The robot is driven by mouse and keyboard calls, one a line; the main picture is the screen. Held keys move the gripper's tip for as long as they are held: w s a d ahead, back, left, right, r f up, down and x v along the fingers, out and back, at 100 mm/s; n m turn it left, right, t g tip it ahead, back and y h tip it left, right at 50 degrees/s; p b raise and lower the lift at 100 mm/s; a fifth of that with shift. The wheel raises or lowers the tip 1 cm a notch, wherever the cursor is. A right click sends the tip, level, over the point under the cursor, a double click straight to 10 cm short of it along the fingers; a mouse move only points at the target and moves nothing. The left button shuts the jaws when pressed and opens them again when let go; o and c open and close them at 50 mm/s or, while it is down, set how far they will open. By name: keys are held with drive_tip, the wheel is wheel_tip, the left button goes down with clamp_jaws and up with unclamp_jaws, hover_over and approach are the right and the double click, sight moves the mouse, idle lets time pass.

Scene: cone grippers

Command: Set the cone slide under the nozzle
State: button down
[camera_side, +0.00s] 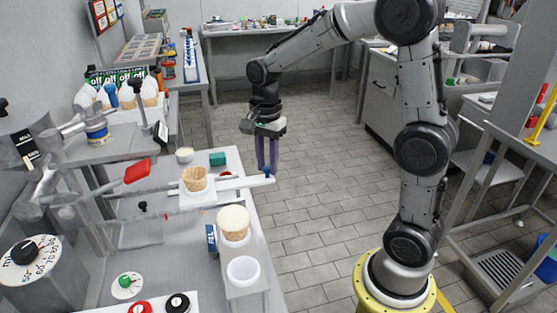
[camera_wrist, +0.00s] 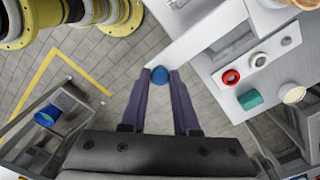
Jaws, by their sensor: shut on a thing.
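My gripper (camera_side: 267,171) is shut on a small blue knob at the right end of a pale slide bar (camera_side: 245,182). In the wrist view the blue knob (camera_wrist: 160,75) sits between my gripper's purple fingertips (camera_wrist: 161,76), and the white slide (camera_wrist: 200,35) runs up to the right from it. In the side view an empty-looking waffle cone (camera_side: 195,175) stands upright in a white holder along the slide's line, left of my gripper. I cannot pick out the nozzle for certain among the metal pipes at the left.
A red handle (camera_side: 137,171) sticks out left of the cone. A green block (camera_side: 217,159) and a small tub (camera_side: 184,155) lie behind. Tiled floor is clear right of the bench.

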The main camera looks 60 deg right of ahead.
sight(247, 181)
drive_tip(key=w+a, duration=0.3)
drive_tip(key=shift+w+a, duration=0.35)
drive_tip(key=c, duration=0.7)
unclamp_jaws()
drive_tip(key=shift+o, duration=0.2)
drive_tip(key=shift+r, duration=0.1)
wheel_tip(247, 181, up, 14)
